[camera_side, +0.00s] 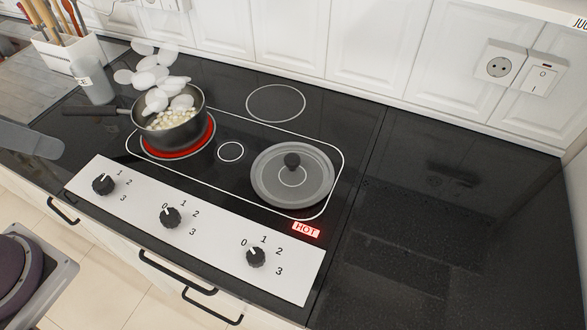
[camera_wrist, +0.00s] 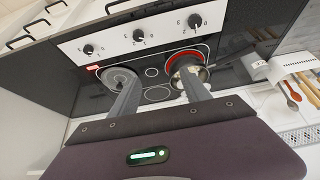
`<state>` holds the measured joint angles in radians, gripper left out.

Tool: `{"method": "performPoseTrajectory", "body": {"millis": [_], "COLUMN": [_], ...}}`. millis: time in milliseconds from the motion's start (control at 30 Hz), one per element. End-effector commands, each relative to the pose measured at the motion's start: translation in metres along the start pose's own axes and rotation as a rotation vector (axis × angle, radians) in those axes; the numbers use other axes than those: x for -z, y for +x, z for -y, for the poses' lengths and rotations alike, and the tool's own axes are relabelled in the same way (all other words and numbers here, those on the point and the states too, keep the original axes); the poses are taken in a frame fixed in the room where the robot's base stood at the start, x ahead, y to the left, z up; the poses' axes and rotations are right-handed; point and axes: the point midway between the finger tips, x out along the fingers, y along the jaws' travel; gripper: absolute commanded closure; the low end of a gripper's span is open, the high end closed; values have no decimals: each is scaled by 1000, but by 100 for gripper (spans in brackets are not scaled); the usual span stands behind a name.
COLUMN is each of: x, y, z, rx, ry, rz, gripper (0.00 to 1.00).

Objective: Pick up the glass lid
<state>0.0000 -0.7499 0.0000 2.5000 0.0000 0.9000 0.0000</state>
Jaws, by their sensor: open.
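A dark pot (camera_side: 170,133) with white contents steams on a red glowing burner (camera_side: 178,151). A red HOT sign (camera_side: 306,230) lights near the lid. A white knob panel (camera_side: 200,225) runs along the front. A utensil holder (camera_side: 72,50) stands back left. The right counter (camera_side: 450,220) is clear.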

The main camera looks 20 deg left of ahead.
Motion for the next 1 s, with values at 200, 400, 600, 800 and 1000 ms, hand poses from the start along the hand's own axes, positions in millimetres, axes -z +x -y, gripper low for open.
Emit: {"method": "performPoseTrajectory", "body": {"millis": [200, 400, 600, 800, 1000], "x": [57, 150, 153, 114, 108], "y": [40, 154, 257, 288, 294], "z": [12, -10, -92, -150, -168], "rx": [53, 12, -280, -562, -635], "ry": [102, 414, 625, 603, 573], "rz": [-61, -243, -444, -598, -647], "gripper": [45, 45, 45, 45, 45]}}
